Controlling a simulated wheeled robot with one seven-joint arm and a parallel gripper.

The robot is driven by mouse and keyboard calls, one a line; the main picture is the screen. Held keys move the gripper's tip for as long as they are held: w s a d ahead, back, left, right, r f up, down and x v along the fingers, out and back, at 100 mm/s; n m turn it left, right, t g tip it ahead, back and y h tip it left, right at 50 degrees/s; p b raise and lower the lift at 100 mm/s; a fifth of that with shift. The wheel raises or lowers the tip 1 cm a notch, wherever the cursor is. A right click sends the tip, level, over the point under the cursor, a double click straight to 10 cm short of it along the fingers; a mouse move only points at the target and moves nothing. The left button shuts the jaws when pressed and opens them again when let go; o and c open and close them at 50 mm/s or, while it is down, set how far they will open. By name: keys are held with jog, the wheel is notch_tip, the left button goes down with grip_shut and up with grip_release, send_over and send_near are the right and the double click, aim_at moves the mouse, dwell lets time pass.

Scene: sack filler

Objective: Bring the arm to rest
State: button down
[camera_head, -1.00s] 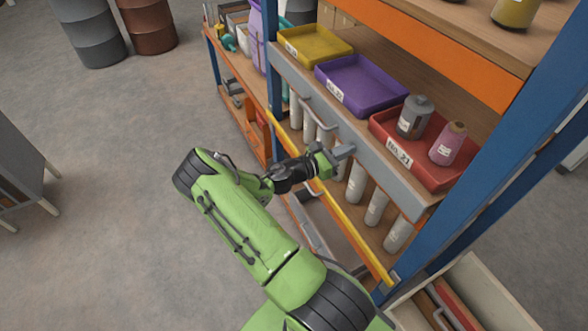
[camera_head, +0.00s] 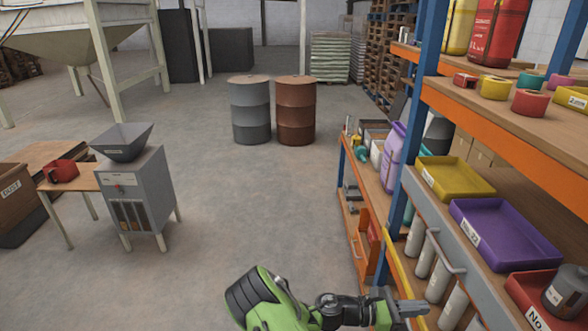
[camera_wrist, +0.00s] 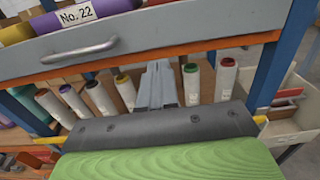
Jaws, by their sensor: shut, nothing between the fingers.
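My green arm reaches in from the bottom of the head view. Whether the fingertips touch anything there cannot be told.
The shelf rack with blue posts (camera_head: 408,130) stands close on the right. It holds a yellow tray (camera_head: 455,190), a purple tray (camera_head: 505,240) and a red tray (camera_head: 535,318). A grey hopper machine (camera_head: 140,190) stands left. The floor (camera_head: 265,210) between is clear.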

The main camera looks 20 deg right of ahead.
jog(key=s+a+r+m+t+y+b, duration=0.1)
jog(key=s+a+r+m+t+y, duration=0.2)
jog(key=a, duration=0.5)
jog(key=s+a+r+m+t+y+b, duration=0.1)
jog(key=s+a+r+m+t+y, duration=0.3)
jog(key=a+y, duration=0.4)
jog(key=s+a+r+m+t+y+b, duration=0.1)
jog(key=s+a+r+m+t+y, duration=0.2)
jog(key=a+r+m+y, duration=0.3)
jog(key=s+a+r+m, duration=0.1)
jog(key=a, duration=0.3)
jog(key=shift+s+m+t, duration=0.3)
jog(key=shift+s+t, duration=0.1)
